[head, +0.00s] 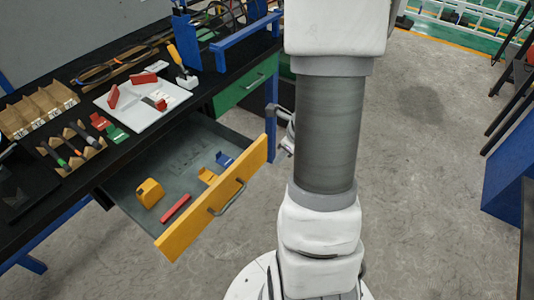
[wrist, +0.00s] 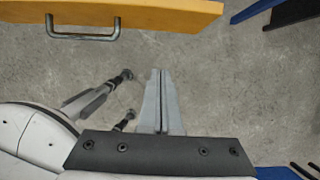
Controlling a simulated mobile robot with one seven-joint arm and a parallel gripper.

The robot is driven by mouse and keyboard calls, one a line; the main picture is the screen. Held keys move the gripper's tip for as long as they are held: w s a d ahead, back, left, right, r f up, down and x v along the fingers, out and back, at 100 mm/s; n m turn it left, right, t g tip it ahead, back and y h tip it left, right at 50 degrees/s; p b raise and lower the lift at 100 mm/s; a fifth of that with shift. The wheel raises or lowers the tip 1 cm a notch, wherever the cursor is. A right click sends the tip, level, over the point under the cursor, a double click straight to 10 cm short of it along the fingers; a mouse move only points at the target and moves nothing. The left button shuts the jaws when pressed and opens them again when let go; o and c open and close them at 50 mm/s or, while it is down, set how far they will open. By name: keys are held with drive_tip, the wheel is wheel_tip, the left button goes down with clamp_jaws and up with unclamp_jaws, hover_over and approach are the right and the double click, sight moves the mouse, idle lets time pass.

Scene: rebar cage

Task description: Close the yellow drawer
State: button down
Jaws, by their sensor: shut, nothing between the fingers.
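The yellow drawer (head: 215,205) is pulled well out from under the black workbench in the head view. Its front panel carries a grey bar handle (head: 228,197). Inside lie a yellow block (head: 149,192), a red bar (head: 175,208), and small yellow and blue pieces. In the wrist view the drawer front (wrist: 170,12) and its handle (wrist: 83,30) show along the top edge. My gripper (wrist: 162,72) is shut and empty, apart from the drawer front, over the floor. In the head view my arm hides most of the gripper.
The black workbench (head: 75,95) holds a white board (head: 143,103), cardboard trays and tools. A closed green drawer (head: 246,84) sits right of the yellow one. A blue bench leg (head: 270,105) stands near the drawer's right end.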

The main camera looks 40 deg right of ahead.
sight(259, 164)
drive_tip(key=shift+w+a+f+b, duration=0.5)
drive_tip(key=shift+w+f, duration=0.6)
drive_tip(key=shift+f, duration=0.2)
drive_tip(key=shift+w+a+f+b, duration=0.35)
drive_tip(key=shift+w+f+b, duration=0.15)
drive_tip(key=shift+w+f, duration=0.75)
drive_tip(key=shift+w+a+f+b, duration=0.5)
drive_tip(key=shift+w+f, duration=0.5)
drive_tip(key=shift+f, duration=0.4)
